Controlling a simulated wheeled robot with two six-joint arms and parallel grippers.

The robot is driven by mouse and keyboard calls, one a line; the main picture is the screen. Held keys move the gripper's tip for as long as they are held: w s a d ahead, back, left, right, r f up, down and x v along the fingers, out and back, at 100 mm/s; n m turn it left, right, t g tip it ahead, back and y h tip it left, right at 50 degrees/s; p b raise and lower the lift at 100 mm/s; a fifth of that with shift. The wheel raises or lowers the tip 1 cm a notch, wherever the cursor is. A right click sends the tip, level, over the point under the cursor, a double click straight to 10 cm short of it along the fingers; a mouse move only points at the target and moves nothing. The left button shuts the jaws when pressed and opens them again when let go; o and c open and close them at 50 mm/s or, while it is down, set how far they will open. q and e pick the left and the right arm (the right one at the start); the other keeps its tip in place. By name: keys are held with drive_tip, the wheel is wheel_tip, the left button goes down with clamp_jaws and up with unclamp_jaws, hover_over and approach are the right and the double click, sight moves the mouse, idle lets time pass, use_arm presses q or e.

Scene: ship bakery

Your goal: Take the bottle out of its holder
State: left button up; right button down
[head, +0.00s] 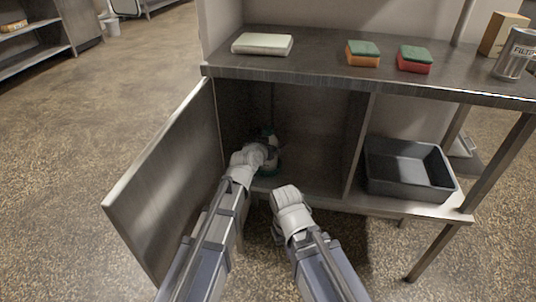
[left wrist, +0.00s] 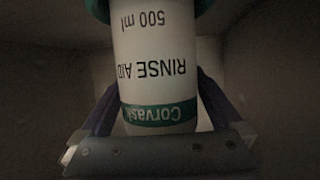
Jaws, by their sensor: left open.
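A white bottle (left wrist: 158,55) with a green band and the words "RINSE AID 500 ml" fills the middle of the left wrist view, its text upside down. My left gripper (left wrist: 160,108) is open, with its dark fingers on either side of the bottle; I cannot tell whether they touch it. A wider green part (left wrist: 195,8) surrounds the bottle at the top edge; I cannot tell whether it is the holder. In the head view my left arm reaches into the open cabinet and mostly hides the bottle. My right gripper (head: 287,194) is in front of the cabinet, its jaws unclear.
The cabinet door (head: 165,180) stands open on the left, close to my left arm. A divider (head: 356,145) bounds the compartment on the right, with a grey bin (head: 408,170) beyond it. The countertop (head: 320,70) above holds sponges (head: 363,54), a folded cloth (head: 262,44) and a can (head: 515,55).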

use_arm(q)
clamp_jaws()
idle(0.8)
